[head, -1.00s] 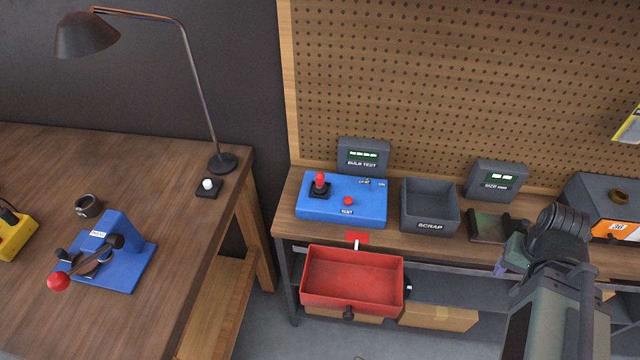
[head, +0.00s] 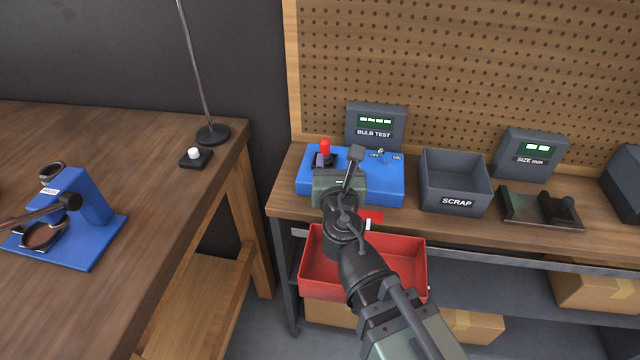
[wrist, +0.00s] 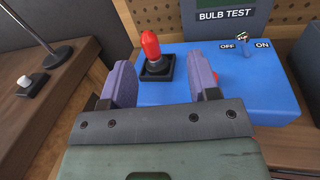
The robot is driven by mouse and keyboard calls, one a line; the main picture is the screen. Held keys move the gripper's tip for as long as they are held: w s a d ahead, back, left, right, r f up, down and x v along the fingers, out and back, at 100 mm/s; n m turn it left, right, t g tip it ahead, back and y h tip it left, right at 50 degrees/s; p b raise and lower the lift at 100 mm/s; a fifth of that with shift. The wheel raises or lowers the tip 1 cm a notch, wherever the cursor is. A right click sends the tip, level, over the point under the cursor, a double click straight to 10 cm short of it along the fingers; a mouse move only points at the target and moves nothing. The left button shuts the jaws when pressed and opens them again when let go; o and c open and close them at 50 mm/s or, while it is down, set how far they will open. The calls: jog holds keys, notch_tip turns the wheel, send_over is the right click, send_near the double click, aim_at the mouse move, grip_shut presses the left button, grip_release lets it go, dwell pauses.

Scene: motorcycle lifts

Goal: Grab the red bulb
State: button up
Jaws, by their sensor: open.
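The red bulb (head: 325,147) stands upright in a black socket on the left of the blue bulb test box (head: 385,190). In the wrist view the red bulb (wrist: 150,45) shows in full, with its black socket (wrist: 157,68) below it. My gripper (wrist: 165,82) is open and empty. Its two purple fingers are spread, and the bulb appears between them, a little beyond the fingertips. In the head view my gripper (head: 335,170) is at the front of the box and hides part of it, including most of the socket.
The bulb test display (head: 375,125) stands behind the box, and an OFF/ON switch (wrist: 243,45) is on the box's right. A grey scrap bin (head: 455,185) stands to the right. A red drawer (head: 400,260) juts out below the bench front.

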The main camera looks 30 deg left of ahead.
aim_at(325, 145)
jog(key=shift+n+y, duration=0.4)
jog(key=shift+n, duration=0.2)
jog(key=w+a, duration=0.1)
jog(key=a, duration=0.1)
jog(key=w+a, duration=0.2)
jog(key=shift+w+f, duration=0.15)
jog(key=shift+w, duration=0.1)
jog(key=x, duration=0.5)
jog(key=shift+a+f, duration=0.2)
jog(key=shift+f, duration=0.1)
grip_shut()
